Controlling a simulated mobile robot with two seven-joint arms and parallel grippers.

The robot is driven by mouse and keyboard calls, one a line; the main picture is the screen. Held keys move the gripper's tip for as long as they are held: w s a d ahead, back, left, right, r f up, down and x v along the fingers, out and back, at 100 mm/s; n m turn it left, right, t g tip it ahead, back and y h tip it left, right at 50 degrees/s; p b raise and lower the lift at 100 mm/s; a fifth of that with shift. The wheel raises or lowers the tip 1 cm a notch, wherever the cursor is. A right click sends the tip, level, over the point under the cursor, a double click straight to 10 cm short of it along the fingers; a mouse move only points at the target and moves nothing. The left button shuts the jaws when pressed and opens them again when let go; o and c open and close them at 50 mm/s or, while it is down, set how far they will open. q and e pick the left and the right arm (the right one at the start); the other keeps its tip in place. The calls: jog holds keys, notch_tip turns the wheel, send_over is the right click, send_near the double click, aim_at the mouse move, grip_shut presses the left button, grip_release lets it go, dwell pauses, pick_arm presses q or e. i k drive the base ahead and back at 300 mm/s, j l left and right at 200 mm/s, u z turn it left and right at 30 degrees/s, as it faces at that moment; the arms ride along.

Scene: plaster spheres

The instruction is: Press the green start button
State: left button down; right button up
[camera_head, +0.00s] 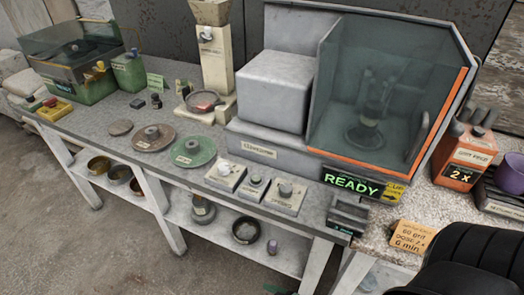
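A yellow control box (54,111) sits at the far left end of the bench, with a small green button (34,106) and a red button (50,102) on top. They are small here, and I cannot read any label on them. The grey machine (262,152) with a tinted clear hood (385,80) and orange edge stands at the right of the bench. A display (352,184) at its lower front reads READY in green. Neither of my grippers is in view. A dark ribbed shape fills the lower right corner, and I cannot tell what it is.
Brown and green discs (194,152) lie mid-bench. Several small blocks with knobs (255,186) line the front edge. A green box with a clear cover (82,80) stands at the back left. An orange canister (462,158) and purple bowl (512,174) are at right.

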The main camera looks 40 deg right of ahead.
aim_at(255, 178)
jog(key=z, duration=1)
jog(key=k+l, duration=0.05)
